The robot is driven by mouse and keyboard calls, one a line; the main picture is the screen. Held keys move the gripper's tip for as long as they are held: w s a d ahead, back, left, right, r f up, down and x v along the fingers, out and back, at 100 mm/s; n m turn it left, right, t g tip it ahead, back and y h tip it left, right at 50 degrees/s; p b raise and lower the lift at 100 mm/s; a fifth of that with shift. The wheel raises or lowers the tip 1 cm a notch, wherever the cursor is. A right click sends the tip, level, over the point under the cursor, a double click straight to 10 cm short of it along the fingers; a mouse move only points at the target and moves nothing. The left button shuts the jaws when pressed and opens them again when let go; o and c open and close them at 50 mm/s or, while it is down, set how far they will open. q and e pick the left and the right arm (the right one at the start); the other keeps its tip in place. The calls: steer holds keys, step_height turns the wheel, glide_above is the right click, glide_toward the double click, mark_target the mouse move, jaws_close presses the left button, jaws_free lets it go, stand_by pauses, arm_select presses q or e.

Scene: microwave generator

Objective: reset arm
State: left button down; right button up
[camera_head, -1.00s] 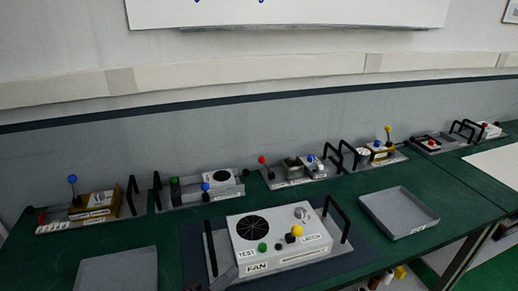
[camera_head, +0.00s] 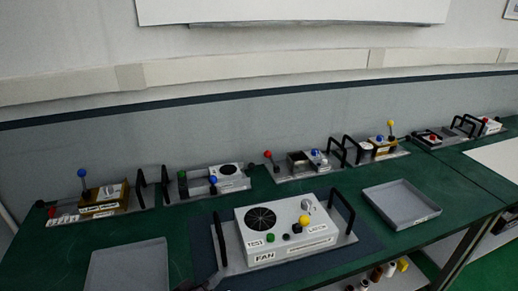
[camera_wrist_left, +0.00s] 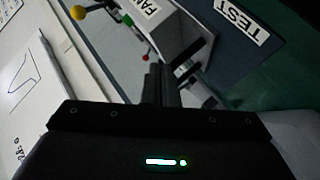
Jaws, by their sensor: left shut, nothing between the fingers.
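My left gripper (camera_head: 207,283) shows only as a small dark piece at the bottom edge of the head view, by the front left corner of the fan unit. In the left wrist view its fingers (camera_wrist_left: 156,85) are closed together and hold nothing. The fan unit (camera_head: 280,218) is a white box with a round black grille, a yellow knob, a green button and black side handles, standing on a dark mat. Part of it also shows in the left wrist view, with a TEST label (camera_wrist_left: 243,22). My right gripper is not in view.
A grey tray (camera_head: 404,203) lies right of the fan unit, and another empty tray (camera_head: 128,266) lies at the front left. Several device panels with knobs and handles line the back of the green table (camera_head: 215,205). Bottles (camera_head: 377,272) stand below the table.

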arm_select(q)
steer(key=s+a+m+g+y, duration=0.1)
steer(key=s+a+f+g+y, duration=0.1)
steer(key=a, duration=0.1)
steer(key=s+a+f+m+g+y, duration=0.1)
steer(key=s+y, duration=0.1)
steer(key=shift+s+a+f+m, duration=0.1)
steer(key=shift+a+f+m, duration=0.05)
steer(key=shift+a+m, duration=0.2)
steer(key=s+a+m+g+y, duration=0.2)
steer(key=s+a+m+g, duration=0.15)
steer(key=s+g, duration=0.45)
steer(key=s+f+b, duration=0.1)
steer(key=s+f, duration=0.1)
steer(key=f, duration=1.4)
steer(key=s+f+b, duration=0.1)
steer(key=s+f, duration=0.1)
steer(key=f, duration=1.3)
steer(key=s+a+f, duration=0.2)
steer(key=s+f, duration=0.7)
steer(key=f, duration=0.1)
steer(key=s+a+f+b, duration=0.1)
steer(key=s+a+f, duration=0.1)
steer(key=s+f, duration=0.8)
steer(key=shift+s+f+g, duration=0.3)
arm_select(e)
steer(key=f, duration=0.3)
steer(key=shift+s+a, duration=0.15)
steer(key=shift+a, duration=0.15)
